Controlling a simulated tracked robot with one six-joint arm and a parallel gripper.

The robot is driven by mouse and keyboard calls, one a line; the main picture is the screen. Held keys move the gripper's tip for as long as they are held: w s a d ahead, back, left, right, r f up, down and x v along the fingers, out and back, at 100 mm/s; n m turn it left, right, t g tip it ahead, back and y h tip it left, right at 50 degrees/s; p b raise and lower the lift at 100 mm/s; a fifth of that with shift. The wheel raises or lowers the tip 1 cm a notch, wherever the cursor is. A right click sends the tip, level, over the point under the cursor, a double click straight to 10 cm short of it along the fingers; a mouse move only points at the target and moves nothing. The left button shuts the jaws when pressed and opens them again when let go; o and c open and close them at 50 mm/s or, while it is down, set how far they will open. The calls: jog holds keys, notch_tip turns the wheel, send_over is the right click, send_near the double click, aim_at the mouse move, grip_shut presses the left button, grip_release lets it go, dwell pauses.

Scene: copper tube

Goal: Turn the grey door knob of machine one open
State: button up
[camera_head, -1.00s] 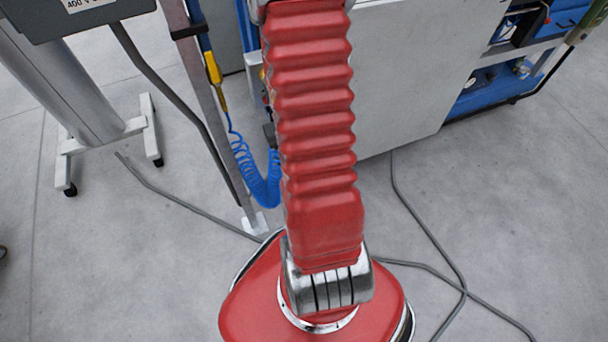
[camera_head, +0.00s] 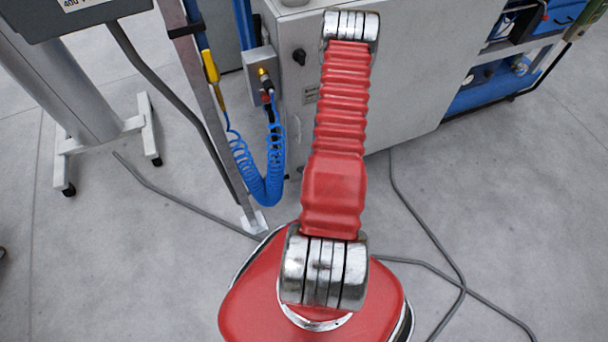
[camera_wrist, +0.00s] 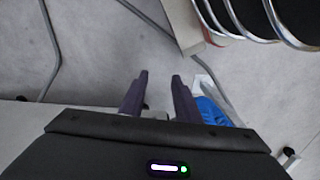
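A small dark round knob (camera_head: 299,56) sits on the front of the pale grey machine cabinet (camera_head: 415,85), near its left edge, in the head view. The frames do not show whether this is the grey door knob of machine one. My gripper (camera_wrist: 158,78) shows only in the wrist view. Its two dark fingers stand apart with floor visible between their tips, and it holds nothing. A small pale object between the finger bases is too unclear to name. No knob can be made out in the wrist view.
A coiled blue hose (camera_head: 262,178) hangs from a grey box (camera_head: 262,72) left of the cabinet, beside a metal post (camera_head: 213,120). A wheeled stand (camera_head: 85,95) is at the left. Grey cables (camera_head: 440,250) cross the open floor. Blue machinery (camera_head: 490,88) is at the right.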

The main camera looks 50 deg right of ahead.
jog(key=s+a+f+t+h, duration=0.1)
jog(key=a+f+t, duration=0.1)
jog(key=f, duration=0.6)
jog(key=s+a+f+t+h, duration=0.1)
jog(key=a+f+t, duration=0.15)
jog(key=f, duration=0.65)
jog(key=w+d+r+n+t+h, duration=0.1)
jog(key=w+d+r+t+h, duration=0.5)
jog(key=w+r, duration=0.2)
jog(key=shift+d+n, duration=0.3)
jog(key=shift+t, duration=0.25)
jog(key=x, duration=1.3)
jog(key=shift+w+f, duration=0.2)
jog(key=shift+w, duration=0.05)
jog(key=shift+d, duration=0.1)
jog(key=shift+c, duration=0.5)
